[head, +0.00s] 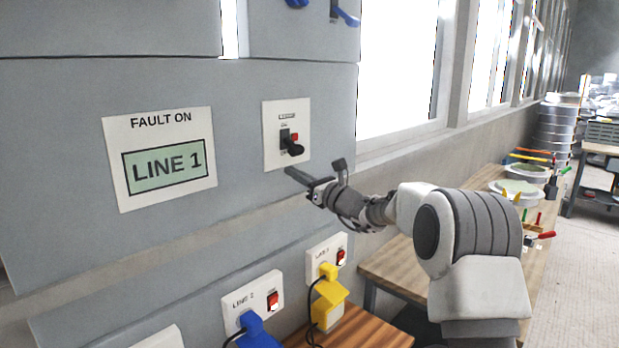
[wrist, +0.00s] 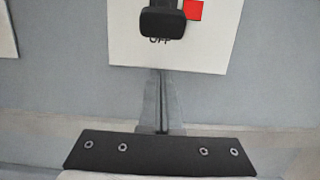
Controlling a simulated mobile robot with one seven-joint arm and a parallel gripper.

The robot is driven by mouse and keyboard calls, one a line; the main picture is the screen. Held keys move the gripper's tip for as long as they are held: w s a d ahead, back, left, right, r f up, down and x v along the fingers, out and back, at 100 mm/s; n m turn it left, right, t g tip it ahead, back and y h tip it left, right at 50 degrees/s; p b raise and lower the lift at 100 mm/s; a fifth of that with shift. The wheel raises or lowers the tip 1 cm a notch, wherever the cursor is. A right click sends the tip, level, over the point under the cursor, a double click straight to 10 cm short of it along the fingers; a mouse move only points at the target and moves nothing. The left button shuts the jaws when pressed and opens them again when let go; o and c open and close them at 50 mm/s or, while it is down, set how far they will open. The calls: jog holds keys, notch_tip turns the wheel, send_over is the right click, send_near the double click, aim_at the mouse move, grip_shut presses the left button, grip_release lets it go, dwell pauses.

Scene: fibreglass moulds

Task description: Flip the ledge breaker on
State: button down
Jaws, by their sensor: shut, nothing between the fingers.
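The ledge breaker (head: 287,134) is a white plate on the grey wall panel with a black lever (head: 293,147) and a small red square. The lever is tilted down and out. In the wrist view the black lever (wrist: 162,22) shows at the top, with "OFF" lettering partly hidden just beneath it and the red square (wrist: 193,10) to its right. My gripper (head: 290,172) is shut and empty, just below the plate's lower edge. In the wrist view its closed fingers (wrist: 161,100) point up toward the plate, below the lever and apart from it.
A "FAULT ON LINE 1" sign (head: 160,158) is on the panel at left. Below are a LINE 2 switched outlet (head: 252,301) with a blue plug and a LINE 1 outlet (head: 327,258) with a yellow plug. A wooden bench (head: 400,265) with tools runs along the windows at right.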

aim_at(292, 146)
jog(key=shift+s+d+r+p, duration=0.15)
jog(key=shift+s+d+r, duration=0.05)
jog(key=shift+r, duration=0.4)
jog(key=shift+s+d+r+p, duration=0.15)
jog(key=shift+s+d+r, duration=0.1)
jog(key=shift+r, duration=0.3)
jog(key=shift+s+d+r+p, duration=0.15)
jog(key=shift+s+d+r, duration=0.05)
jog(key=shift+r, duration=0.4)
jog(key=shift+r+p, duration=0.2)
jog(key=shift+p, duration=0.2)
